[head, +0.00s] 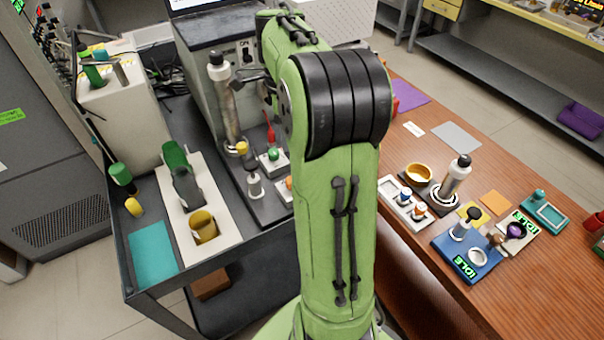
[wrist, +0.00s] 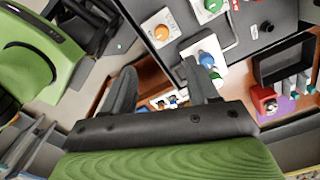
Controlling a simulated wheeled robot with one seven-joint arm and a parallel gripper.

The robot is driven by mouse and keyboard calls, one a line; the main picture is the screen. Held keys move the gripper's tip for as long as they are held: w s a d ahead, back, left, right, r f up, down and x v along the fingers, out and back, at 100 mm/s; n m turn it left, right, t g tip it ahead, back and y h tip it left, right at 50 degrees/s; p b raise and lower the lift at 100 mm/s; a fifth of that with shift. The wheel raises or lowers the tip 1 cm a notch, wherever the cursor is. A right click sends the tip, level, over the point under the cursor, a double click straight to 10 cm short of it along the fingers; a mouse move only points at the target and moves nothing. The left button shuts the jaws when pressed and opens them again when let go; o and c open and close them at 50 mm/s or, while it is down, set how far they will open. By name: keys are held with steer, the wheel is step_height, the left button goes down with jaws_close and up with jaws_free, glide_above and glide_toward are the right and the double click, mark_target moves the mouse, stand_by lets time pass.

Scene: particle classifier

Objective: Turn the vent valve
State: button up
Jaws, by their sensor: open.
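My gripper (wrist: 159,66) is open in the wrist view, its two dark fingers apart with nothing between them. Beyond the fingertips is a dark panel with an orange knob (wrist: 162,32), a green knob (wrist: 212,6) and a blue knob (wrist: 206,60), each on a white plate. The blue knob is close to the right fingertip in the picture; I cannot tell whether they touch. No label shows which knob is the vent valve. In the head view, a green knob (head: 273,154) sits on a white block left of my arm, which hides most of the gripper.
A metal column (head: 224,105) stands on the dark bench left of my arm. A white tray (head: 180,212) holds green and yellow parts. On the wooden table (head: 480,295) at right are a blue IDLE device (head: 465,255), a bottle (head: 455,178) and small trays.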

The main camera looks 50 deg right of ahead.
steer(key=shift+m, duration=0.6)
steer(key=f+b, duration=0.1)
steer(key=f, duration=0.4)
steer(key=f+b, duration=0.2)
steer(key=f, duration=0.4)
steer(key=f+b, duration=0.1)
steer(key=f, duration=0.4)
steer(key=shift+d+f+b, duration=0.2)
steer(key=shift+d+b, duration=0.1)
steer(key=shift+d, duration=0.1)
steer(key=c, duration=1)
steer(key=shift+c, duration=0.2)
